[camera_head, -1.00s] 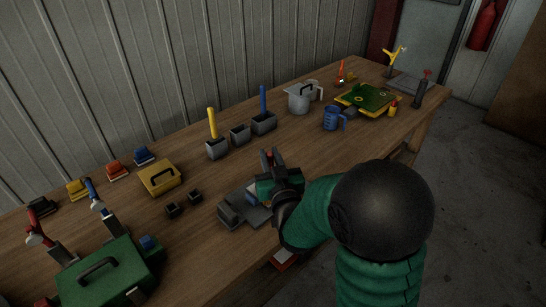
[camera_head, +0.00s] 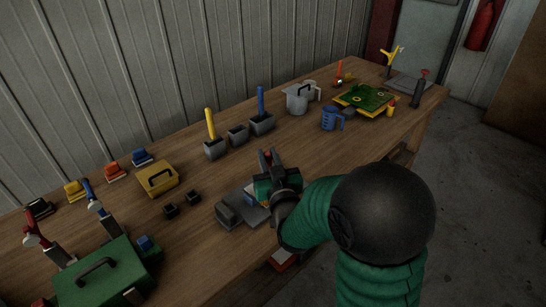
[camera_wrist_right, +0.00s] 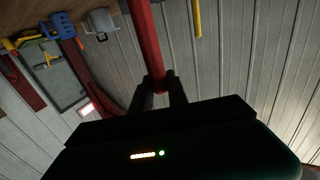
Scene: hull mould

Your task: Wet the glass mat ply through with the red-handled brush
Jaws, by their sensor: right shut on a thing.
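My right gripper (camera_wrist_right: 160,88) is shut on a red handle (camera_wrist_right: 148,40) in the right wrist view; the brush end is out of that view. In the head view my right gripper (camera_head: 268,160) is above a dark grey tray-like piece (camera_head: 228,214) near the table's front edge. Its hand hides part of that piece, and the brush's bristles cannot be made out. A green piece on a yellow base (camera_head: 364,98) lies at the far right of the table. I cannot tell which surface is the glass mat ply. My left gripper is not in view.
On the wooden table (camera_head: 320,165) stand a blue jug (camera_head: 331,119), a grey lidded pot (camera_head: 298,101) and grey cups with yellow and blue handles (camera_head: 261,103). A yellow case (camera_head: 158,179) and a green toolbox (camera_head: 100,275) are at left.

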